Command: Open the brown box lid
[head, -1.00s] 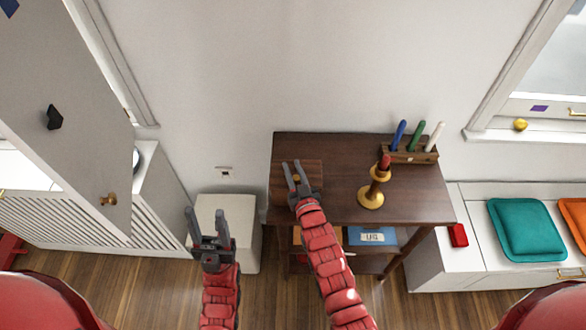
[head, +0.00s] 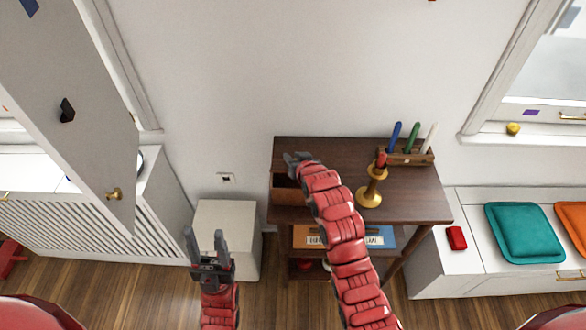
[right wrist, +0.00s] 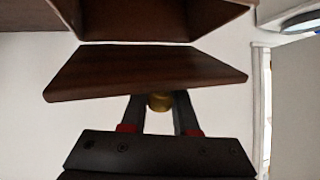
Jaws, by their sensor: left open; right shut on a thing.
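The brown box (head: 289,197) stands at the left end of the dark wooden table (head: 330,205), with its dark inside partly showing. In the right wrist view, its wooden lid (right wrist: 150,72) is a tilted panel apart from the box body (right wrist: 150,18) along the edge seen. My right gripper (right wrist: 158,98) is shut on the lid's brass knob (right wrist: 160,102). In the head view, my right gripper (head: 291,158) is at the box's back edge, and the lid is mostly hidden there. My left gripper (head: 205,236) is open and empty, left of the table.
A brass candlestick (head: 369,196) with a red candle stands right of my right arm. A wooden rack (head: 406,158) holds blue, green and white candles. A white block (head: 227,217) stands left of the table. A cabinet door (head: 70,140) hangs open at far left.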

